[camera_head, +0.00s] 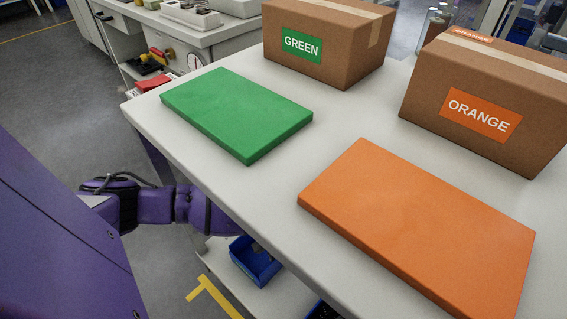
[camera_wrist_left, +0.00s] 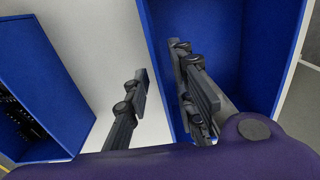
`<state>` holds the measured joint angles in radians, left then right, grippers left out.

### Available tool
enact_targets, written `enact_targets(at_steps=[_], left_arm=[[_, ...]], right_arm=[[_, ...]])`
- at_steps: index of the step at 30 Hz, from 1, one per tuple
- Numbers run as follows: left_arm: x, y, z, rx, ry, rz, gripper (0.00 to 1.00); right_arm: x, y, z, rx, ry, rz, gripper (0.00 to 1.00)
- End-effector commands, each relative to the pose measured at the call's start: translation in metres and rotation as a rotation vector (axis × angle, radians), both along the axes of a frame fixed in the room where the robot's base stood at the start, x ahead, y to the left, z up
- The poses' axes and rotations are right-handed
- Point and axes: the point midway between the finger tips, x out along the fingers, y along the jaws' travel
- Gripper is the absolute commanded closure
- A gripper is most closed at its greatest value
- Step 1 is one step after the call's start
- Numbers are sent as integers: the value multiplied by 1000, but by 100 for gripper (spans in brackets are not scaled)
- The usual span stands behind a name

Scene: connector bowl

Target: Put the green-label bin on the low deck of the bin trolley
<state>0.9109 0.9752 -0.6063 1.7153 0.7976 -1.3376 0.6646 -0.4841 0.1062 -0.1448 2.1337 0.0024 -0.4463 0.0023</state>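In the left wrist view, a blue bin (camera_wrist_left: 225,55) on the right shows a bare inside. My left gripper (camera_wrist_left: 170,85) is open there, with one finger over the pale deck (camera_wrist_left: 95,45) outside the bin and the other inside it, so the bin's near side wall lies between them. Whether the fingers touch the wall I cannot tell. In the head view my left arm reaches under the tabletop, which hides the gripper. A blue bin (camera_head: 252,264) sits on a low pale shelf there. No green label on a bin is visible. My right gripper is not in view.
Another blue bin (camera_wrist_left: 28,95) with dark parts stands at the left in the wrist view. The white table (camera_head: 335,125) carries a green slab (camera_head: 235,112), an orange slab (camera_head: 420,230) and cardboard boxes marked GREEN (camera_head: 325,65) and ORANGE (camera_head: 425,100). Its edge overhangs my left arm.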

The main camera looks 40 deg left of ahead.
Motion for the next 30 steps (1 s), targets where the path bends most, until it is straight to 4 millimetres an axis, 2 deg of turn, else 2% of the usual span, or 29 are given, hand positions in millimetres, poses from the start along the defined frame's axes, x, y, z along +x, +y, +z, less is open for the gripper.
enact_targets(at_steps=[1,3,9,12,30], left_arm=[[1,0,19,-1,-6,0,77],[1,-1,35,0,-5,0,77],[1,-2,69,0,-3,1,77],[0,-2,78,-1,-1,0,77],[0,-2,82,-1,1,0,77]], right_arm=[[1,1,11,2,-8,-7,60],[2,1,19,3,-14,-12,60],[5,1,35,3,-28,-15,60],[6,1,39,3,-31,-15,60],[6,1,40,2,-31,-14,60]])
